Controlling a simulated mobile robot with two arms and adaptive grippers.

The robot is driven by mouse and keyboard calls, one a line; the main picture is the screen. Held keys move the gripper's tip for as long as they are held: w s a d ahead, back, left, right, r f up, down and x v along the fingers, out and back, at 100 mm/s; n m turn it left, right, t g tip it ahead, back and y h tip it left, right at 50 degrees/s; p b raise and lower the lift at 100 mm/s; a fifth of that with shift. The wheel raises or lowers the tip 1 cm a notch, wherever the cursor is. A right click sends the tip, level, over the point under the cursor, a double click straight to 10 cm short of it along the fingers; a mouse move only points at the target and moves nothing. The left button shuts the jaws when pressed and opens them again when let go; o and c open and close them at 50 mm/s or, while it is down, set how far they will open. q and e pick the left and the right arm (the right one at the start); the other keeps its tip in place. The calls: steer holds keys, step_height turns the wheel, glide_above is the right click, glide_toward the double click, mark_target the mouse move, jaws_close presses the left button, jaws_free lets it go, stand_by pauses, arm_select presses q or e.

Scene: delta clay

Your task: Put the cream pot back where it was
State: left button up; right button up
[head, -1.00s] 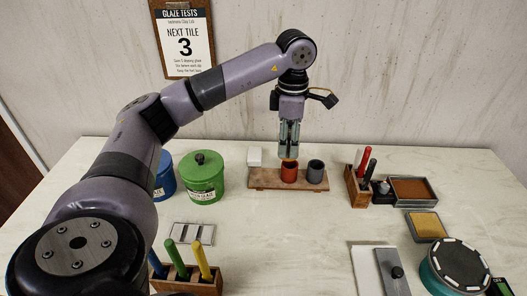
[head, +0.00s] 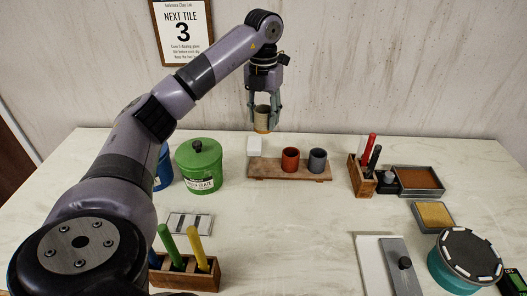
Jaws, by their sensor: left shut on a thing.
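The cream pot (head: 262,119) is held upright in the air between the fingers of my left gripper (head: 263,112), with an orange-brown band at its bottom. It appears against the wall, above and behind the white block. A wooden board (head: 267,170) on the table carries a red pot (head: 290,161) and a grey pot (head: 317,161), side by side. The board's left part is bare. My right gripper is not in view.
A white block (head: 254,146) stands at the board's left end. A green lidded tub (head: 199,166) and a blue one (head: 163,168) are farther left. A wooden holder (head: 361,177) with a red handle stands right of the board. The table's middle front is mostly clear.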

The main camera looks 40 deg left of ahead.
arm_select(q)
step_height(320, 180, down, 14)
steer(key=shift+r, duration=0.1)
stand_by(0.4)
steer(key=o, duration=0.9)
steer(key=shift+f, duration=0.2)
step_height(320, 180, up, 12)
steer(key=shift+r, duration=0.2)
